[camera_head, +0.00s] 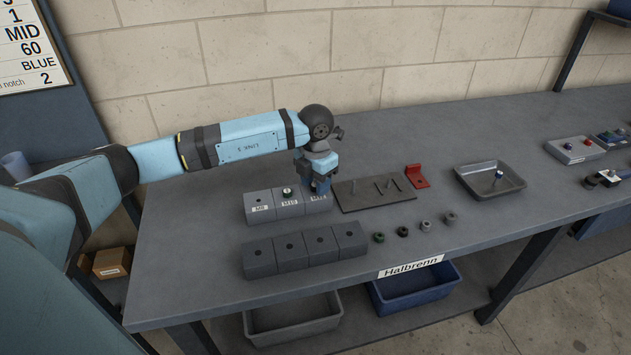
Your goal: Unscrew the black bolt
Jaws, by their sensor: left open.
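A small dark bolt head (287,192) with a pale spot stands upright on the middle block (290,209), labelled M10, in the back row. It looks like the black bolt; how deep it sits cannot be told. My left gripper (321,188) is open and points down over the right-hand block of that row, just right of the bolt. Its fingertips are small and partly hide that block and its label. Whether they touch anything cannot be told. My right gripper is not in view.
The M8 block (259,207) stands left of the bolt. A front row of blocks (305,250) has dark holes. Several nuts (426,226) lie to its right. A dark plate (378,193), a red bracket (417,177) and a tray (490,180) stand further right. The table's left end is clear.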

